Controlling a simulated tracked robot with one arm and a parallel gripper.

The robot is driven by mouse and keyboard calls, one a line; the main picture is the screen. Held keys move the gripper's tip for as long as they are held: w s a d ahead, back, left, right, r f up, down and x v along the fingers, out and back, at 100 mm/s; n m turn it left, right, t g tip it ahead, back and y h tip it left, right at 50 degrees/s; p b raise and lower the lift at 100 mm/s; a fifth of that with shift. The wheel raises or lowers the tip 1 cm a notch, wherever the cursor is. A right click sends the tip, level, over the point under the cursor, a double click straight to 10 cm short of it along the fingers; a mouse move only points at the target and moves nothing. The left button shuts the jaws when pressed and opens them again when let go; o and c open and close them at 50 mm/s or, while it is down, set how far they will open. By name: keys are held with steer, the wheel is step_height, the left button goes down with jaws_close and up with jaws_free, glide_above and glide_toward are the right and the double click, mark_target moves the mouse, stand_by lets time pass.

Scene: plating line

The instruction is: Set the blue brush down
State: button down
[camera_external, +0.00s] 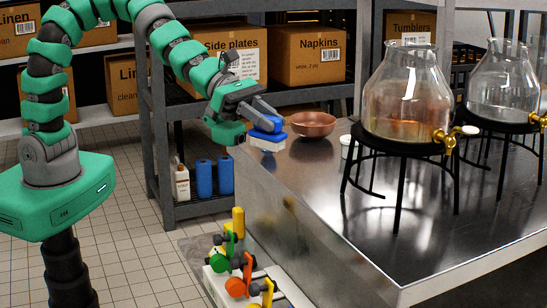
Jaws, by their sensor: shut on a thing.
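The blue brush (268,130) has a blue top and a pale underside. My gripper (262,115) is shut on it. It holds the brush at the far left corner of the steel table (330,205), beside a copper-coloured bowl (312,124). The brush is about level with the tabletop. I cannot tell whether its underside touches the table or hangs just above or beside the edge.
Two glass dispensers (408,95) with brass taps stand on black stands on the table. A small white pot (347,147) sits near the bowl. Colourful valves (236,262) stand below the table's left side. Shelves with boxes (305,60) are behind. The table's front is clear.

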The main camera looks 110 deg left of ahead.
step_height(320, 180, down, 14)
steer(key=w+n+y, duration=0.2)
steer(key=n+y, duration=0.1)
steer(key=y, duration=0.1)
steer(key=shift+w+r+t, duration=0.25)
steer(key=shift+t, duration=0.05)
stand_by(0.9)
steer(key=r+m+h, duration=0.1)
steer(key=r, duration=0.3)
steer(key=s+r+m+h, duration=0.1)
steer(key=r, duration=0.4)
steer(key=s+r+m+h, duration=0.1)
steer(key=r, duration=0.3)
steer(key=shift+s+r+h, duration=0.2)
steer(key=shift+s+h, duration=0.05)
steer(key=shift+h, duration=0.05)
steer(key=shift+s+r, duration=0.15)
steer(key=shift+r, duration=0.2)
